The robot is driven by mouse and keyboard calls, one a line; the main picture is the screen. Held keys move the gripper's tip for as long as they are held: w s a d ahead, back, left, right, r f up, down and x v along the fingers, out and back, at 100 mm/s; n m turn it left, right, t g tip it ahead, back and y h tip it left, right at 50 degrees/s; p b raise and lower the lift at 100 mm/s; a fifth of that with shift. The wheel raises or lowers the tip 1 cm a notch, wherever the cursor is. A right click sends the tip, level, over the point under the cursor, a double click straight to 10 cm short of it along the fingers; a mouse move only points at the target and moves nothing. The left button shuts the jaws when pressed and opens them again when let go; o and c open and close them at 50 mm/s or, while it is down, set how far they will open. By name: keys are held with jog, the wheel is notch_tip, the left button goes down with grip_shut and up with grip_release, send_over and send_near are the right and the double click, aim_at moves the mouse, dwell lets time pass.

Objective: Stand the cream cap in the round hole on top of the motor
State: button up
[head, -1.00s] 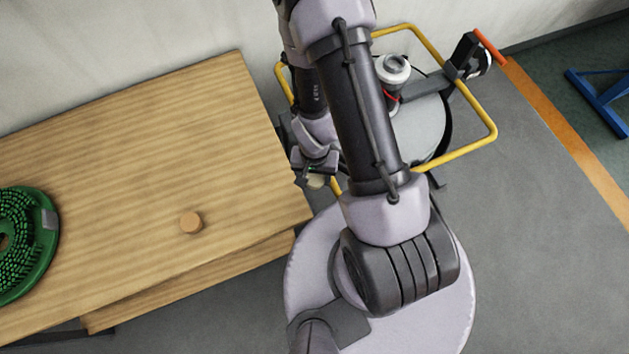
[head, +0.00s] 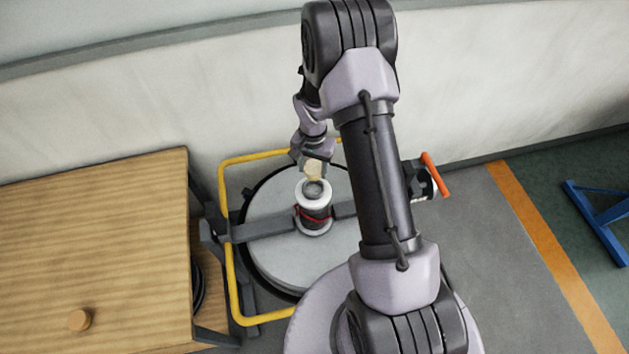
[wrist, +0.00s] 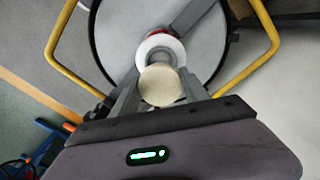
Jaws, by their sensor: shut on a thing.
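The cream cap (head: 313,168) is a small round piece held between the fingers of my gripper (head: 312,160). In the wrist view the cap (wrist: 161,87) sits between both fingertips, its round face toward the camera. The motor (head: 315,206) is an upright cylinder with a white top ring, a dark lower body and a red wire. Its round hole (head: 315,188) shows just below the cap in the head view. In the wrist view the cap covers part of the motor's white ring (wrist: 161,45). I cannot tell whether cap and motor touch.
The motor stands on a round grey tank lid (head: 272,237) with a crossbar and a yellow rail frame (head: 232,285) around it. A wooden table (head: 95,240) with a small wooden knob (head: 79,320) stands at left. A wall rises behind. An orange handle (head: 435,174) is at right.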

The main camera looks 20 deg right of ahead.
jog(key=shift+w+d+r, duration=0.1)
jog(key=shift+d, duration=0.1)
jog(key=shift+a+f+b, duration=0.25)
jog(key=shift+f+b, duration=0.1)
jog(key=shift+f, duration=0.1)
notch_tip(320, 180, down, 5)
jog(key=b, duration=0.3)
jog(key=shift+f+b, duration=0.35)
jog(key=shift+b, duration=0.3)
jog(key=shift+f+b, duration=0.4)
jog(key=shift+b, duration=0.05)
jog(key=shift+f+b, duration=0.4)
jog(key=shift+b, duration=0.1)
jog(key=shift+f+b, duration=0.3)
jog(key=shift+b, duration=0.2)
dwell(0.7)
